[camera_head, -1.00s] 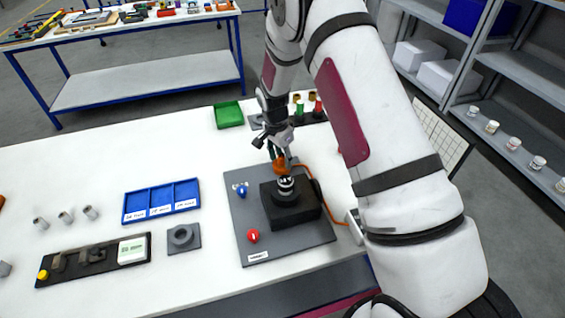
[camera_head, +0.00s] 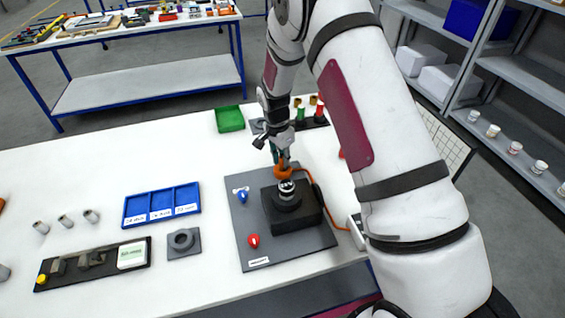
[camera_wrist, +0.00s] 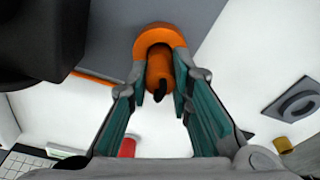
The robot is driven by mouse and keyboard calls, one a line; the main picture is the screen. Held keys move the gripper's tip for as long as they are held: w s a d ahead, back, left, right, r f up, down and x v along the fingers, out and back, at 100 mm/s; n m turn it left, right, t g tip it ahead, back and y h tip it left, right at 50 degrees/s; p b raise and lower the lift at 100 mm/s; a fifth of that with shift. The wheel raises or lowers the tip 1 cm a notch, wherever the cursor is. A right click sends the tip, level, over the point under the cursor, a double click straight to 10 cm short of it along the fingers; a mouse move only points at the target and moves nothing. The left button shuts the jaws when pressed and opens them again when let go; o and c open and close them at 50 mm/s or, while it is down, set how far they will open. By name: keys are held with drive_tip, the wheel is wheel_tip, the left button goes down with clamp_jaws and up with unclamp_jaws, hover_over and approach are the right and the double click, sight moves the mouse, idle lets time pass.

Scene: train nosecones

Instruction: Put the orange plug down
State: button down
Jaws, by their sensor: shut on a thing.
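The orange plug (camera_head: 284,172) is between the fingers of my gripper (camera_head: 279,158), just behind the black block (camera_head: 295,215) with its silver-banded fitting (camera_head: 287,191). In the wrist view, my gripper (camera_wrist: 163,98) is shut on the orange plug (camera_wrist: 160,38), with a teal-padded finger on each side. An orange cable (camera_head: 322,205) runs from the plug to a small white box at the table's right front. The black block stands on a grey base plate (camera_head: 247,228). I cannot tell whether the plug touches the plate or the fitting.
A blue handle (camera_head: 242,195) and a red handle (camera_head: 253,241) sit on the plate's left side. A blue divided tray (camera_head: 161,216), a grey ring block (camera_head: 183,242) and a green bin (camera_head: 229,119) lie on the white table, with free room between.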

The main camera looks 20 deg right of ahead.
sight(280, 157)
drive_tip(key=r, duration=0.2)
drive_tip(key=r+b, duration=0.1)
drive_tip(key=r, duration=0.2)
drive_tip(key=a+r, duration=0.1)
drive_tip(key=r, duration=0.2)
drive_tip(key=shift+w+b, duration=0.2)
drive_tip(key=shift+b, duration=0.2)
drive_tip(key=a+b, duration=0.5)
drive_tip(key=a, duration=0.5)
drive_tip(key=f, duration=0.9)
drive_tip(key=shift+w+f+p, duration=0.2)
drive_tip(key=shift+w+p, duration=0.1)
drive_tip(key=shift+p, duration=0.05)
drive_tip(key=shift+f, duration=0.1)
drive_tip(key=c, duration=1.4)
unclamp_jaws()
drive_tip(key=shift+c, duration=0.2)
